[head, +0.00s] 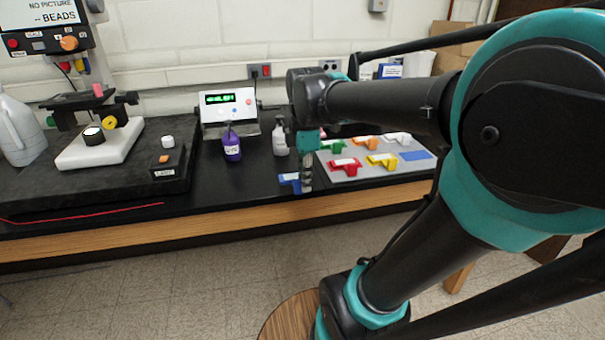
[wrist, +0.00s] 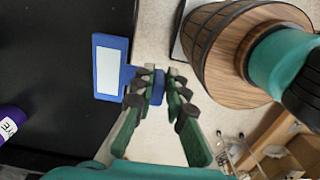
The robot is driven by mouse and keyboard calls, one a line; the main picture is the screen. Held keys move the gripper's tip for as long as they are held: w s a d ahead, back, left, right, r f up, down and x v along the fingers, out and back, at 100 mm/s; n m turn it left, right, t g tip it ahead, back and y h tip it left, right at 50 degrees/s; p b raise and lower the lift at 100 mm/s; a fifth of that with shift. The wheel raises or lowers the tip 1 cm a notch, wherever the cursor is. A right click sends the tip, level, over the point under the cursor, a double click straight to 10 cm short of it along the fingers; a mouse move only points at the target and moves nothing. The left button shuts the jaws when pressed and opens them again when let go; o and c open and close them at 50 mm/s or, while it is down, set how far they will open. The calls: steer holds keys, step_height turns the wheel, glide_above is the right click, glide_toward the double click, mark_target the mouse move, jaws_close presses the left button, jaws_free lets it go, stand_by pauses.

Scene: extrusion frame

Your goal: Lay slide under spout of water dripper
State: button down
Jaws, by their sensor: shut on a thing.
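The slide (head: 289,180), a blue T-shaped piece with a white face, is held by its blue handle in my gripper (head: 307,184). In the wrist view, the two green fingers of my gripper (wrist: 158,86) are shut on that handle, and the slide (wrist: 97,68) sticks out to the left. In the head view it is at the front edge of the black bench; whether it touches the bench is unclear. I cannot tell for sure which device is the water dripper. A white box with a green display (head: 230,108) stands at the back, its spout not made out.
A grey mat (head: 345,178) right of my gripper holds red, green, orange, yellow and white pieces and a flat blue patch. A purple bottle (head: 232,146) and a white bottle (head: 279,139) stand left of my gripper. A microscope-like stand (head: 100,150) is at left.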

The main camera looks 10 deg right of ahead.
steer(key=w+r, duration=0.4)
steer(key=w, duration=1.1)
steer(key=shift+w+f, duration=0.2)
steer(key=shift+f, duration=3.05)
steer(key=shift+f, duration=0.55)
steer(key=c, duration=2)
jaws_free()
steer(key=o, duration=0.5)
steer(key=shift+o, duration=0.2)
step_height(320, 180, up, 12)
